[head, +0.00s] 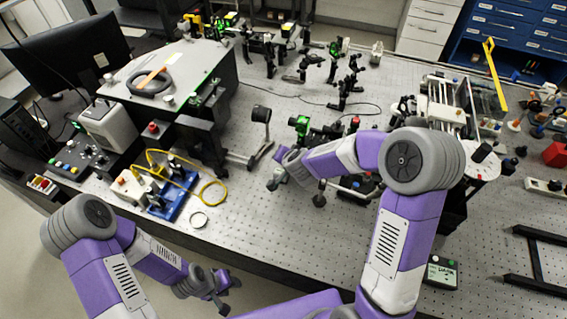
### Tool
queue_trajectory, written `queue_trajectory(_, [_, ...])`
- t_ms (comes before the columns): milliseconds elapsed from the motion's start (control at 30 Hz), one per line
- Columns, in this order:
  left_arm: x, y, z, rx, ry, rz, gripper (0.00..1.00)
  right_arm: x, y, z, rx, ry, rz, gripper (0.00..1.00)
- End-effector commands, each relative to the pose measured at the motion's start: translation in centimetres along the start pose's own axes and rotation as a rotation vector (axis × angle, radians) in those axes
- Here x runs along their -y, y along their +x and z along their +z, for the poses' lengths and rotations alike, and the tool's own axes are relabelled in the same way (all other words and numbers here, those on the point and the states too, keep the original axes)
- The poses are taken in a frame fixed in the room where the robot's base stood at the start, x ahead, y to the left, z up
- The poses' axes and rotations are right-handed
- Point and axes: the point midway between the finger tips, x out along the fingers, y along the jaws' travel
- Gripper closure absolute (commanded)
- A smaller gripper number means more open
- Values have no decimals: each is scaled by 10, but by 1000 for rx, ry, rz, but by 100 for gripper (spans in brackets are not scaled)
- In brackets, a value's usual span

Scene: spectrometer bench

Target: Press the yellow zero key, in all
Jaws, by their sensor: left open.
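I cannot single out the yellow zero key with certainty. A dark control panel (76,158) with several small coloured buttons lies at the left of the bench. A small box (42,184) with red and yellowish keys sits at the bench's left edge. A small meter (441,271) with a green display lies at the front right, its keys too small to tell apart. My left gripper (222,294) is open and empty, low in front of the bench's front edge. My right gripper (298,190) is open over the middle of the bench, apart from all of these.
A grey box (168,75), a white unit (108,122) and a monitor (66,58) stand back left. Optics posts (346,85) stand behind. The perforated bench top (240,225) has clear room at front.

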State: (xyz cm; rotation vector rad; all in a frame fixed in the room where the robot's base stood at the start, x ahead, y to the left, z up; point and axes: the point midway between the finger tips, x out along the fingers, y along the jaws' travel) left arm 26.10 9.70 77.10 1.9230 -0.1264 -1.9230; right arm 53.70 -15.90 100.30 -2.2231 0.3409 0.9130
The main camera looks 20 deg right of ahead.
Motion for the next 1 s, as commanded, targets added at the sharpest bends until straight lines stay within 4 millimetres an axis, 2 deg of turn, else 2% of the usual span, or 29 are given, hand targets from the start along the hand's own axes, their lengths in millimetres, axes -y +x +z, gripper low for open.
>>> queue_trajectory(700, [0,0,0,0,0,0,57,0,0,0,0,0,0,100])
queue_trajectory(1000, [2,7,0,0,0,0,57,-5,6,5,0,0,0,100])
